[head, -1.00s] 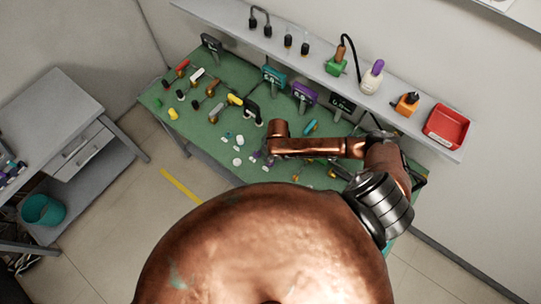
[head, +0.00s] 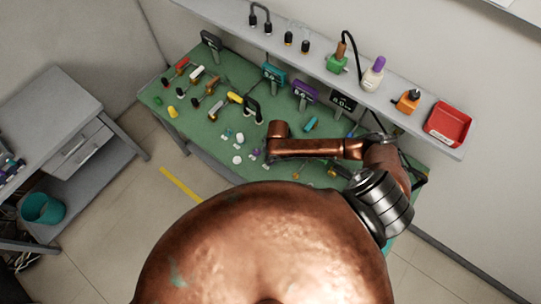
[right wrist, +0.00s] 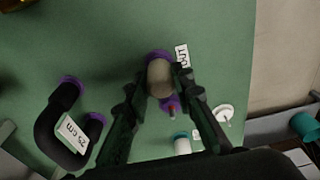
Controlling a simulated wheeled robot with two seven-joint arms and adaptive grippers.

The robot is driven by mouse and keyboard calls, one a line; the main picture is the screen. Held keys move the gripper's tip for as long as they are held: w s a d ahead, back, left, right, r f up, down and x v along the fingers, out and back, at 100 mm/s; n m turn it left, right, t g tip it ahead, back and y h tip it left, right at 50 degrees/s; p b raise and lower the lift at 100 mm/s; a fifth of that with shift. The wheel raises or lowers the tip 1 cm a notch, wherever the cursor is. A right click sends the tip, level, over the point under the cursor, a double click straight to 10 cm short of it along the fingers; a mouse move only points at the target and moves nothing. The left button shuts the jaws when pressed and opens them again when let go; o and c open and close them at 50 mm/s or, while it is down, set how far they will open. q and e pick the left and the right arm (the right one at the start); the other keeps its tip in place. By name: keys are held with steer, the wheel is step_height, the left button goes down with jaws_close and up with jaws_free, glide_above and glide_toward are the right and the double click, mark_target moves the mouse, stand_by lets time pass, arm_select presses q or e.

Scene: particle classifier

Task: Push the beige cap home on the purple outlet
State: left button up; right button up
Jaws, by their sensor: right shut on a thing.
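In the right wrist view a beige cap (right wrist: 160,78) sits between the fingertips of my right gripper (right wrist: 160,88), which is shut on it. A purple ring (right wrist: 156,54) shows at the cap's far end, touching it or just behind it; I cannot tell how far the cap is seated. A purple piece with a reddish tip (right wrist: 170,104) shows just below the cap, between the fingers. In the head view my copper right arm reaches over the green bench, and its gripper is hidden there. My left gripper is not in view.
A black bent tube with purple ends (right wrist: 60,122) and a label lies left of the gripper. A white disc (right wrist: 223,113) and a teal-and-white cap (right wrist: 181,143) are close on the right. The green bench (head: 205,130) holds many small fittings; a red tray (head: 448,124) stands on the shelf.

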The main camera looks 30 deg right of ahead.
steer(key=shift+f, duration=0.35)
steer(key=o, duration=1.1)
steer(key=r, duration=0.4)
steer(key=s+r, duration=0.1)
steer(key=r, duration=0.7)
steer(key=shift+s+d, duration=0.15)
steer(key=shift+d, duration=0.15)
steer(key=shift+s, duration=0.1)
